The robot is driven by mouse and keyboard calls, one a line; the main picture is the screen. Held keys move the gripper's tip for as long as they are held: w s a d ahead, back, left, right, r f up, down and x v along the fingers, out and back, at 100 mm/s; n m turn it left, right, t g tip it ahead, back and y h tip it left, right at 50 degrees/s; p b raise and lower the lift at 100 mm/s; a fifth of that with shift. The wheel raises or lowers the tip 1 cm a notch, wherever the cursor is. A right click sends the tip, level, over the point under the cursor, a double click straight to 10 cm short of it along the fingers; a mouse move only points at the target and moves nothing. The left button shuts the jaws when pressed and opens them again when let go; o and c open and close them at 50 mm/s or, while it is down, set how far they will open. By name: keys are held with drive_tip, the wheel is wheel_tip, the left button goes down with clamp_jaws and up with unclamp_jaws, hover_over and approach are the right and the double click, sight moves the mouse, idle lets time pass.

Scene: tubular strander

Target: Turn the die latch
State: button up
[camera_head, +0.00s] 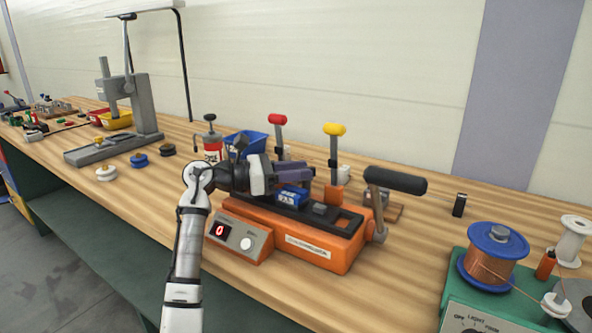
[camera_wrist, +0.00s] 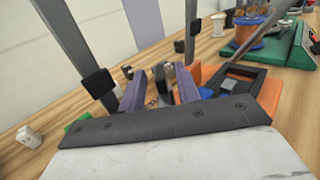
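The orange machine (camera_head: 318,246) with its black top bed stands on the bench in the head view. My gripper (camera_head: 297,176) reaches in from the left over this machine. In the wrist view its two purple-grey fingers (camera_wrist: 160,90) stand apart, with a gap between them. A small grey metal piece (camera_wrist: 160,76), perhaps the die latch, shows in or just beyond this gap. I cannot tell whether the fingers touch it. In the head view the latch is hidden behind my gripper and wrist. A blue block (camera_head: 292,197) sits on the machine below my fingers.
A red-knobbed lever (camera_head: 279,122) and a yellow-knobbed lever (camera_head: 334,131) rise close behind my gripper. A black-handled crank (camera_head: 396,181) stands at the machine's right end. A copper wire spool (camera_head: 494,262) is at the right.

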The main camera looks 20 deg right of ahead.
clamp_jaws()
drive_tip(key=g+p, duration=0.1)
drive_tip(key=p, duration=0.2)
drive_tip(key=shift+w+r+m, duration=0.15)
drive_tip(key=shift+r+m, duration=0.25)
drive_tip(key=m+g+p, duration=0.1)
drive_tip(key=g+p, duration=0.1)
drive_tip(key=p, duration=0.2)
drive_tip(key=shift+w+d+m+y, duration=0.1)
drive_tip(key=shift+w+m+y, duration=0.05)
drive_tip(key=shift+m+y, duration=0.2)
drive_tip(key=shift+f+m+g+y+p, duration=0.3)
drive_tip(key=shift+g+p, duration=0.2)
drive_tip(key=shift+g, duration=0.2)
drive_tip(key=shift+f, duration=0.1)
unclamp_jaws()
